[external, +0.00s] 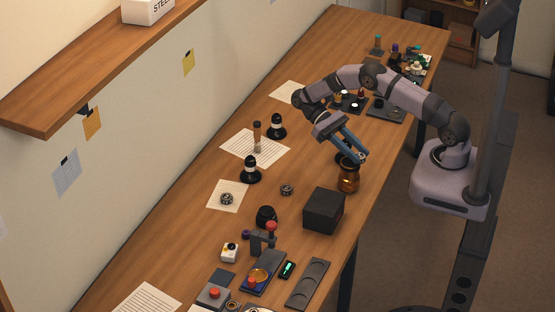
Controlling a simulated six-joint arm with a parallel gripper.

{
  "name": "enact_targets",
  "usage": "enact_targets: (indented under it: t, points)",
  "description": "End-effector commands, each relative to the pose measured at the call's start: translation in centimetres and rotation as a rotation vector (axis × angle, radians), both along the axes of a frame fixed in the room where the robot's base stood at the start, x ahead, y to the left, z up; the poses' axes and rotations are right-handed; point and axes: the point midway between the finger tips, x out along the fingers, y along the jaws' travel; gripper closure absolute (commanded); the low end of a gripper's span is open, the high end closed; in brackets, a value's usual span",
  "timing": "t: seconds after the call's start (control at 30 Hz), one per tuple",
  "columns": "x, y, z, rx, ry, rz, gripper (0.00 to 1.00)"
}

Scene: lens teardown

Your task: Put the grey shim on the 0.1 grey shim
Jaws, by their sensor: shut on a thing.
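My gripper (358,157), with blue fingers pointing down and to the right, is just above a copper-coloured jar (348,179) near the front edge of the table. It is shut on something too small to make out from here. I cannot tell whether its fingertips touch the jar. No piece can be clearly made out as the grey shim or the 0.1 grey shim. A small grey ring-shaped part (287,190) lies on the bare wood, and another (227,199) lies on a paper sheet.
A black box (324,211) stands near the jar. Two black-based stands (250,171) (277,127) and a brown upright tube (257,137) are by the papers. A dark tray with round recesses (308,284) and a blue-topped device (263,272) are at the near end. Bare wood lies around the ring.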

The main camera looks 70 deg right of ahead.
Motion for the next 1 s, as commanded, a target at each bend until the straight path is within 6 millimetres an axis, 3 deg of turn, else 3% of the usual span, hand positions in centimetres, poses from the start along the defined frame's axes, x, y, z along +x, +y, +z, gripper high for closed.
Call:
enact_targets:
  t: [0.27,0.6,0.8,1.0]
  points:
    - [4.6,3.9,-1.6,0.001,-0.002,-0.444,0.92]
    - [12.8,8.2,-2.4,0.000,-0.005,-0.975,0.92]
    - [17.0,9.0,-1.6,0.000,-0.004,-1.230,0.92]
    - [19.0,9.0,-0.8,-0.001,-0.001,-1.355,0.92]
